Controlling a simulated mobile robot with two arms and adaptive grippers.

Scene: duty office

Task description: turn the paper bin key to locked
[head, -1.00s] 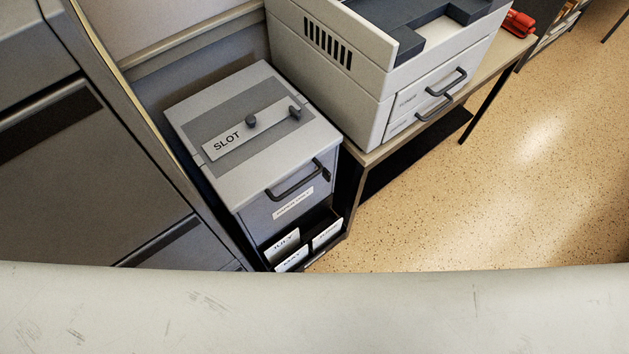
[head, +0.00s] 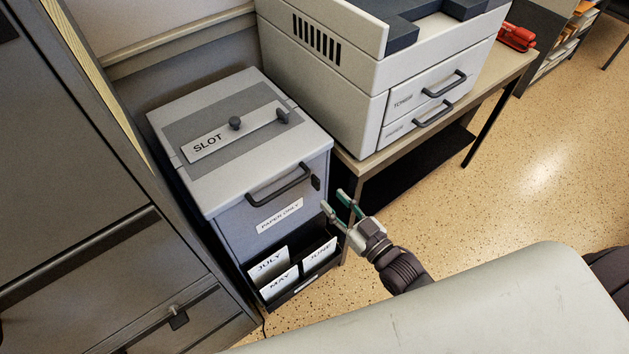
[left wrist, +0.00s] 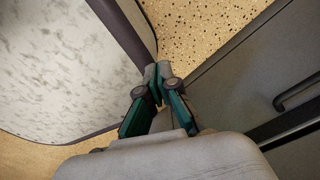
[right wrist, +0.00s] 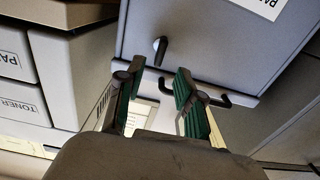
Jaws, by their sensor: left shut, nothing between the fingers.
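The paper bin (head: 226,222) is a grey box with a SLOT plate on top and a PAPER ONLY label on its front. Its small black key (head: 316,183) sits at the front's upper right, beside the bar handle (head: 278,184). The key also shows in the right wrist view (right wrist: 160,50), ahead of the fingers and apart from them; I cannot read its lock marking. My right gripper (head: 341,203) is open and empty, just right of and below the key. My left gripper (left wrist: 158,82) is shut and empty, seen only in the left wrist view.
A rack with JULY, MAY and JUNE cards (head: 293,270) is on the bin's lower front. A printer (head: 340,85) stands on a table (head: 483,90) to the right. A dark cabinet (head: 70,170) is close on the left. Speckled floor (head: 500,190) is open at right.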

